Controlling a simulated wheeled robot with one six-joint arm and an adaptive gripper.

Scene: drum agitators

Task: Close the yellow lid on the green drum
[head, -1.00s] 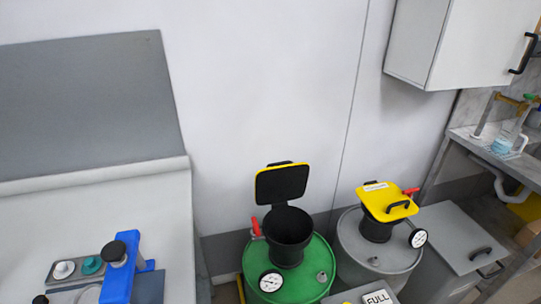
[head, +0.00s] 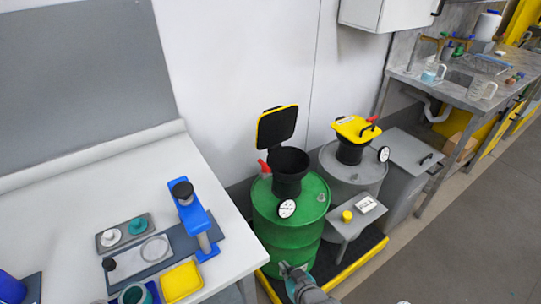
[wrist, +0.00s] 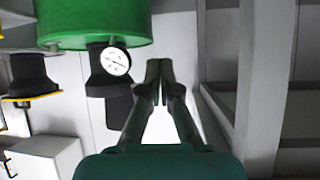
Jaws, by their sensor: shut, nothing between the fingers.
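The green drum (head: 285,222) stands on a black platform and has a black funnel (head: 288,178) on top. Its lid (head: 277,126) stands upright and open behind the funnel, black inside with a yellow edge. The wrist view shows the scene upside down, with the drum (wrist: 92,22) at the top and the dark lid (wrist: 119,113) below its funnel. My gripper (head: 288,268) is low in front of the drum in the head view. In the wrist view its fingers (wrist: 158,72) are together and empty, apart from the lid.
A grey drum (head: 350,185) with a lowered yellow lid (head: 355,128) stands to the right. A white dial gauge (head: 287,208) and a red handle (head: 264,166) are on the green drum. A small grey stand (head: 352,222) is beside it. A workbench (head: 85,195) fills the left.

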